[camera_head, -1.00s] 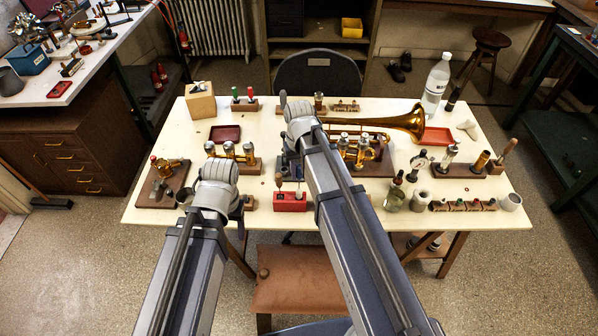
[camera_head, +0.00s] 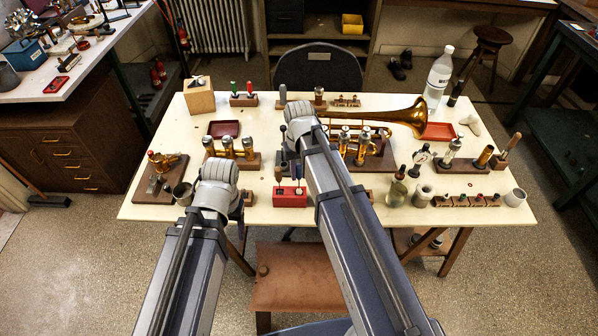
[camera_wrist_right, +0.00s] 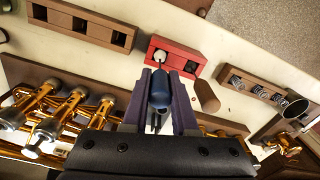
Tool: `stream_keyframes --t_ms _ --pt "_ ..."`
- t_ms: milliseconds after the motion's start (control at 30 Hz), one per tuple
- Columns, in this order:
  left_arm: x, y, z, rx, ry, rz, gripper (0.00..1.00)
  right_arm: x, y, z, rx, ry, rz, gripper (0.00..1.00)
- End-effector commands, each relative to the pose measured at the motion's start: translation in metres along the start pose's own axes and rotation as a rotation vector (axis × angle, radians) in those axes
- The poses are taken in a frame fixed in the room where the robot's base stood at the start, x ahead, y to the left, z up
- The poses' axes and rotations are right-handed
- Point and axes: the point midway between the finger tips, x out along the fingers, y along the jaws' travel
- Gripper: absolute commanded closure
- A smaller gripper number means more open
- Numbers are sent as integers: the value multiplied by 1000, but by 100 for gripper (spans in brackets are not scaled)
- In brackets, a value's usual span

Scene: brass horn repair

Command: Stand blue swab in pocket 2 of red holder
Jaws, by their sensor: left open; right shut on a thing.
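The blue swab (camera_wrist_right: 160,90) is between the fingers of my right gripper (camera_wrist_right: 161,78) in the right wrist view, shut on its blue handle. Its thin stem and pale tip point at a pocket of the red holder (camera_wrist_right: 171,47); I cannot tell whether the tip is inside or just above. In the head view the red holder (camera_head: 290,200) sits near the table's front edge, beneath my right gripper (camera_head: 293,162). A brown-handled tool (camera_wrist_right: 206,95) stands at the holder's other pocket. My left gripper (camera_head: 238,208) is open, left of the holder, its fingers mostly hidden by my wrist.
A valve block on a wooden base (camera_head: 243,161) stands behind my left gripper. The brass horn (camera_head: 405,118) lies right of my right gripper. A glass bottle (camera_head: 396,192) and a compartmented wooden rack (camera_head: 467,201) stand at the front right.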

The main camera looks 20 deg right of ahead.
Motion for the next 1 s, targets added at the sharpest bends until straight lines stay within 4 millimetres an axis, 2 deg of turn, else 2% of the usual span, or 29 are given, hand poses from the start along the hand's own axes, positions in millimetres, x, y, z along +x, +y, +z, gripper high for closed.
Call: stream_keyframes --t_ms 467,500,800,1000 --pt "15 1 -1 0 0 0 35 15 0 0 0 0 0 100" --pt "13 1 -1 0 0 0 35 14 0 0 0 0 0 70" --pt "13 1 -1 0 0 0 35 13 0 0 0 0 0 39" --pt "13 1 -1 0 0 0 35 13 0 0 0 0 0 39"
